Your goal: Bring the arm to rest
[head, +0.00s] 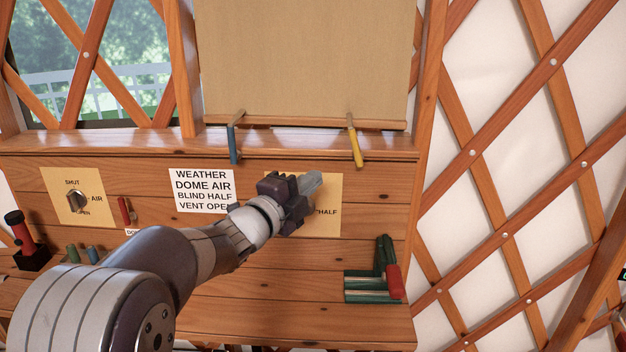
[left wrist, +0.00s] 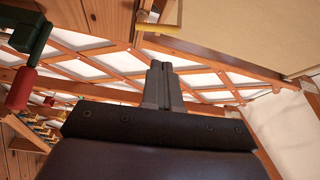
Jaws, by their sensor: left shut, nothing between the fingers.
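My left arm (head: 190,260) reaches in from the lower left in the head view. Its gripper (head: 312,183) is shut and empty, in front of a yellow panel (head: 332,215) on the wooden wall. The gripper hides most of that panel; only "HALF" can be read on it. In the left wrist view the two fingers (left wrist: 161,68) lie together with nothing between them. I cannot tell whether the fingertips touch the panel. My right gripper is in neither view.
A sign (head: 200,184), a knob (head: 77,201) marked SHUT and AIR, and a red lever (head: 125,210) are to the left. A blue peg (head: 233,143) and a yellow peg (head: 355,144) stick out above. A green device with a red handle (head: 395,282) stands lower right.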

